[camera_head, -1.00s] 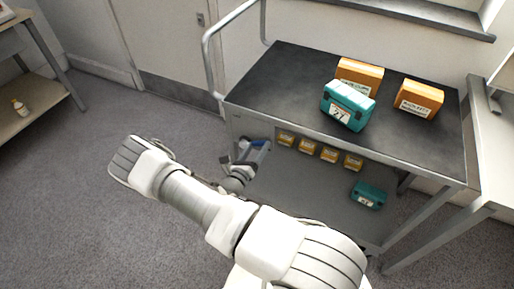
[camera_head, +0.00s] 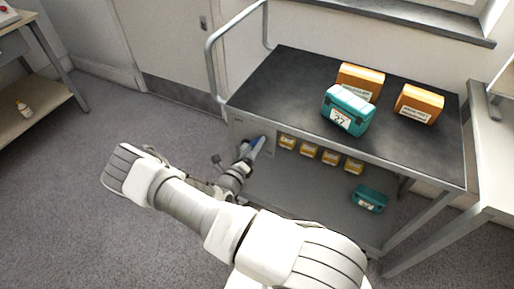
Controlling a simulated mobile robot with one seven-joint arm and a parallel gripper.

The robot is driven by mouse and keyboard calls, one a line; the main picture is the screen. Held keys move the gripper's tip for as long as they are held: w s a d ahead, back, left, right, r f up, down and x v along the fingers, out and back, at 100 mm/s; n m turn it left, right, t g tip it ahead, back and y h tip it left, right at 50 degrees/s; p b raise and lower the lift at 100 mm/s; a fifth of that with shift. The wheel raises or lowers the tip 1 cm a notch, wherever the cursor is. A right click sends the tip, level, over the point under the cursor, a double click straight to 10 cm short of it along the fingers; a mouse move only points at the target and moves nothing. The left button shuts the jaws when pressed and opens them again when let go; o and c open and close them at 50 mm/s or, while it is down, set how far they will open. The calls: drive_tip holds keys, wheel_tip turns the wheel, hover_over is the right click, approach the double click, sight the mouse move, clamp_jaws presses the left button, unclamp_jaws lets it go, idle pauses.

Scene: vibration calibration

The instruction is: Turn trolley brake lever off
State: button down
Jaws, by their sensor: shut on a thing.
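The trolley (camera_head: 290,72) has a dark top deck, a lower shelf and a bent grey push handle at its left end. A small blue part, which looks like the brake lever (camera_head: 258,143), shows at the left end of the trolley below the top deck, beside a grey panel. My gripper (camera_head: 248,153) is at this blue part and shut on it. The fingers are small and partly hidden by my own wrist, so the exact grip is hard to see. The blue part slants up to the right.
A teal case (camera_head: 347,110) and two orange boxes (camera_head: 360,80) (camera_head: 419,103) stand on the top deck. Several small orange boxes (camera_head: 330,157) and another teal case (camera_head: 369,198) sit on the lower shelf. A side table (camera_head: 494,150) stands close on the right. Floor at left is clear.

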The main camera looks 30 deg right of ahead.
sight(247, 131)
drive_tip(key=n, duration=0.1)
drive_tip(key=w+a+r+n, duration=0.1)
drive_tip(key=n, duration=0.1)
drive_tip(key=shift+w+a+r+n, duration=0.1)
drive_tip(key=shift+w+a+n, duration=0.1)
drive_tip(key=shift+w+n, duration=0.1)
drive_tip(key=shift+w+a+r+n, duration=0.1)
drive_tip(key=shift+w+a+n, duration=0.35)
drive_tip(key=shift+n, duration=0.6)
drive_tip(key=shift+w+a+r+n, duration=0.1)
drive_tip(key=shift+w+a+n, duration=0.35)
drive_tip(key=shift+n, duration=0.6)
drive_tip(key=shift+w+d, duration=0.1)
drive_tip(key=shift+w, duration=0.05)
unclamp_jaws()
drive_tip(key=p+v, duration=0.2)
drive_tip(key=v, duration=1.5)
